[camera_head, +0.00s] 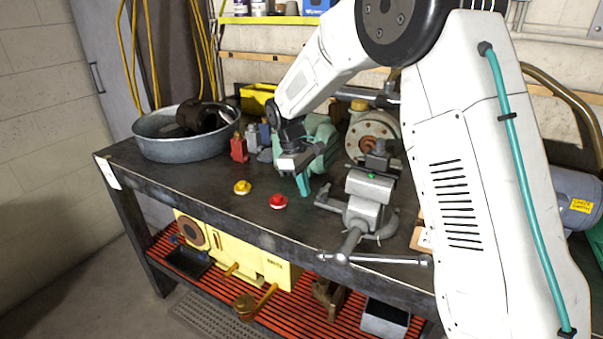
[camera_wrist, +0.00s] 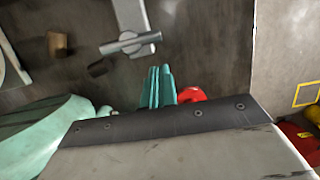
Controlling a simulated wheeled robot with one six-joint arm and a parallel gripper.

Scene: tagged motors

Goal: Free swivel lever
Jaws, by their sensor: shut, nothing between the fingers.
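A grey bench vise (camera_head: 368,200) stands near the bench's front edge in the head view. A short grey lever (camera_head: 324,198) sticks out from its left side, low near the base. In the wrist view a grey bar with a flat arm (camera_wrist: 130,43), apparently this lever, lies beyond the fingertips. My gripper (camera_head: 304,186) points down to the left of the vise, and its teal fingers also show in the wrist view (camera_wrist: 160,82). The fingers are shut and empty. A gap shows between them and the lever. Much of the vise is outside the wrist view.
A red knob (camera_head: 278,201) and a yellow knob (camera_head: 242,187) sit on the bench left of my gripper. A teal motor (camera_head: 322,130) stands close behind it. A metal basin (camera_head: 180,148) is at the far left. The vise's long handle (camera_head: 390,259) overhangs the front edge.

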